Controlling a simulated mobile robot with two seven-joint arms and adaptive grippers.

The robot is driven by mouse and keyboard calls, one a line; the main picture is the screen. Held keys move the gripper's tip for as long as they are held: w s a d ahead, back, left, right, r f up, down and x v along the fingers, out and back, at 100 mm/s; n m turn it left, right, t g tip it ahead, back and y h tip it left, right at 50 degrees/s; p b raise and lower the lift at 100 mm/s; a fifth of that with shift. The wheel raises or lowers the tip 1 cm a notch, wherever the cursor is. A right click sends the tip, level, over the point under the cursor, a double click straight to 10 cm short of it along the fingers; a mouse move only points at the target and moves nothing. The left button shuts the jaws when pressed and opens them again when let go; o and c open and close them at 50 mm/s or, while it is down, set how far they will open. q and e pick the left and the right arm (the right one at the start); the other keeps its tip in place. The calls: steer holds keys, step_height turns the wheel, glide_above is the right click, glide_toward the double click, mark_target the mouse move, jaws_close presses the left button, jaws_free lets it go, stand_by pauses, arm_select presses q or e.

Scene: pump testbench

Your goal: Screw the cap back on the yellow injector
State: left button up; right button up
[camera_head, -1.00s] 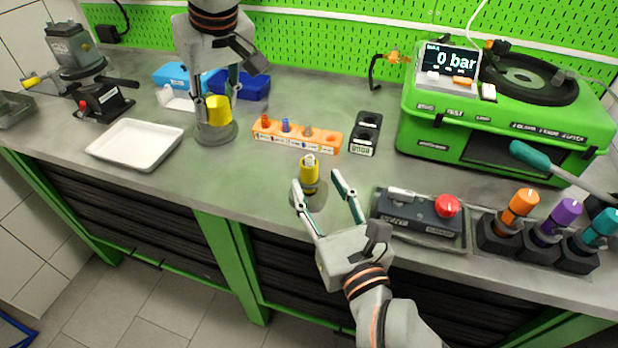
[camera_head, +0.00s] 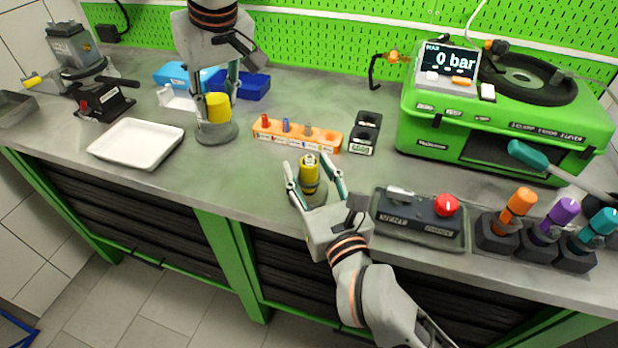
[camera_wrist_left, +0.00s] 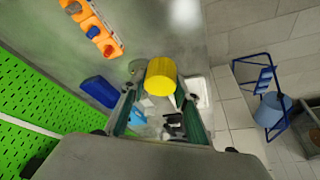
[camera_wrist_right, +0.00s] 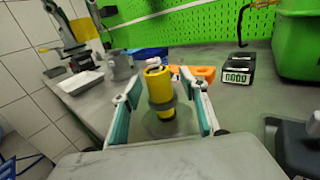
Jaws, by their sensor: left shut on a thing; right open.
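The cap also shows in the left wrist view (camera_wrist_left: 161,80). Whether the cap touches the stand is unclear.
An orange rack (camera_head: 296,135) with small parts and a black block (camera_head: 364,132) stand behind the injector. A white tray (camera_head: 137,144) is at left. A control box with a red button (camera_head: 446,205) and the green test machine (camera_head: 508,130) are at right.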

jaws_close()
steer(key=shift+r, duration=0.15)
